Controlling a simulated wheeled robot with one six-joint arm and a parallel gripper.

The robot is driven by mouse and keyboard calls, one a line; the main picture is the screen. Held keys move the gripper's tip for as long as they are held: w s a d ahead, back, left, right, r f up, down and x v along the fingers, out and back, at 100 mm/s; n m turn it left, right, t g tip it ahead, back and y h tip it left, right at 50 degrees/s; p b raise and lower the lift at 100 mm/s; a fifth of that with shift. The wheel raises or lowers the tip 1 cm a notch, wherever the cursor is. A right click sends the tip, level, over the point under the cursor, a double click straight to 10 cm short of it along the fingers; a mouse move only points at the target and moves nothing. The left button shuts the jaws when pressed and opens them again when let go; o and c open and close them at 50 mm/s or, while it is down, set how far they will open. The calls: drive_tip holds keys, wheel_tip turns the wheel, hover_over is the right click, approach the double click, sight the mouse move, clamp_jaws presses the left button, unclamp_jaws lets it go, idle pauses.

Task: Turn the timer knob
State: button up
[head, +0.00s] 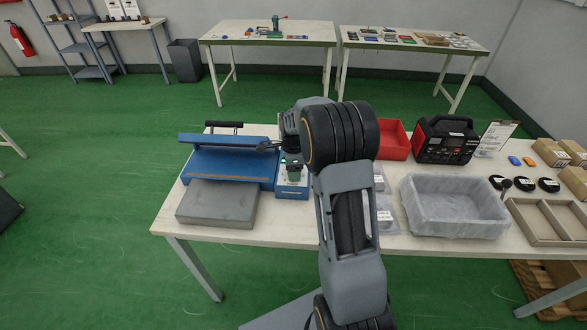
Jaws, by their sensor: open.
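A blue sealer-like machine (232,166) stands at the left of the near table, with a long flat bed and a dark handle (224,125) at its back. A small blue control box with a pale top (291,189) is at its right end. My gripper (291,168) points down over this box, and its jaws are open. My gripper and wrist cover much of the box's top, so I cannot make out the timer knob. Whether the fingertips touch anything there is too small to tell.
A grey block (217,204) lies in front of the machine. To the right are a red bin (393,141), a black and red power unit (445,140), a lined clear tub (455,207), and a divided cardboard tray (550,221). My arm hides the table's middle.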

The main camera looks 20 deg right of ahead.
wheel_tip(320, 180, up, 14)
idle(0.6)
drive_tip(key=shift+f, duration=0.1)
idle(0.4)
